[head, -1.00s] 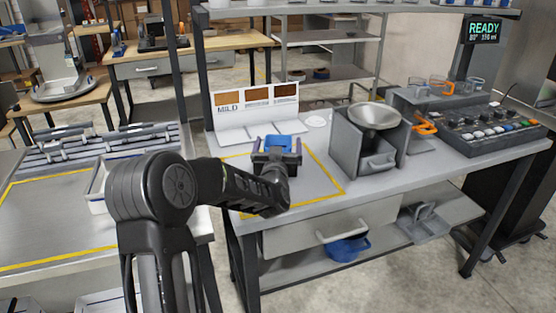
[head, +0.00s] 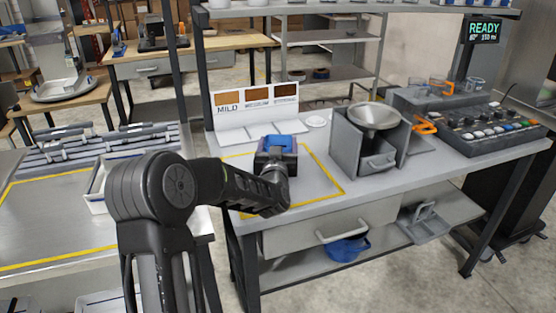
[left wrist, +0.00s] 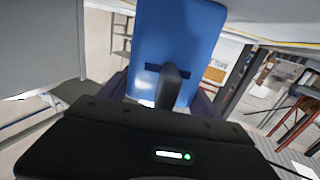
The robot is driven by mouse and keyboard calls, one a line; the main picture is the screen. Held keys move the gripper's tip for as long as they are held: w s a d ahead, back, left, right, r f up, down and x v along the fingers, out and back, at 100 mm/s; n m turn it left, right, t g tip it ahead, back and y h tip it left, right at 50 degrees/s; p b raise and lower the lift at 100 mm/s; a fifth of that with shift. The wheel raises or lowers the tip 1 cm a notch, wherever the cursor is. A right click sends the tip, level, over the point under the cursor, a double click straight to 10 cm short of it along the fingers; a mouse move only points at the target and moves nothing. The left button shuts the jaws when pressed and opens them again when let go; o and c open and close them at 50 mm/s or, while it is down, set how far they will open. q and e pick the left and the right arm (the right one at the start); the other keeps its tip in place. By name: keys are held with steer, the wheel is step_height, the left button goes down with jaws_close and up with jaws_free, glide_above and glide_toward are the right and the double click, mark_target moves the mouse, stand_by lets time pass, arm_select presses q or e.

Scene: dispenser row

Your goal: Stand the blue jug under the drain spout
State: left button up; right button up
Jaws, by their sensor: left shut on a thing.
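The blue jug (head: 281,141) is at the left end of the workbench, inside the yellow-outlined area. My left gripper (head: 276,158) is shut on it; the gripper and arm hide its lower part in the head view. In the left wrist view the blue jug (left wrist: 176,40) fills the upper middle, with a dark handle-like part facing the camera. I cannot tell whether its base touches the bench. No drain spout can be clearly made out. My right gripper is out of view.
A grey unit with a metal funnel (head: 375,117) stands right of the outlined area (head: 322,172). A sample board (head: 257,104) stands behind. A control panel (head: 500,128) is further right. Another blue vessel (head: 346,249) sits on the lower shelf, below a drawer (head: 330,226).

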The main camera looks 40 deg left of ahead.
arm_select(q)
steer(key=shift+c, duration=0.7)
step_height(320, 180, up, 10)
steer(key=shift+f, duration=0.1)
stand_by(0.5)
